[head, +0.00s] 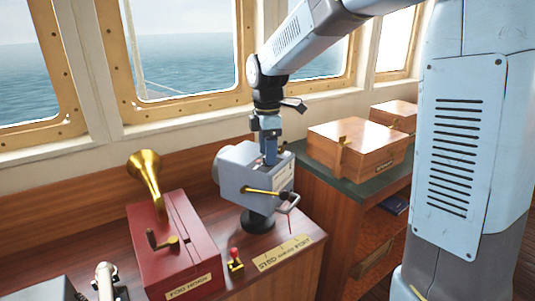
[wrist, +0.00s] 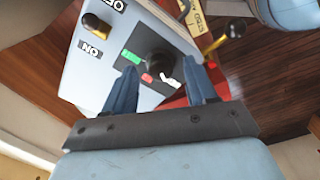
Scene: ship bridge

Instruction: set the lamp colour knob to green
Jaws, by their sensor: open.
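The grey lamp box (head: 245,187) stands on a dark round foot on the wooden console. I cannot tell which mark the knob points at. My gripper (wrist: 161,69) is open, one finger on either side of the knob; contact is unclear. In the head view, my gripper (head: 270,157) is low over the lamp's top and hides the knob.
A red fog horn box (head: 180,250) with a brass horn (head: 146,175) stands left of the lamp. A small red-topped switch (head: 235,261) is in front. A brass lever (head: 262,191) sticks out of the lamp's side. A wooden box (head: 357,147) stands to the right.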

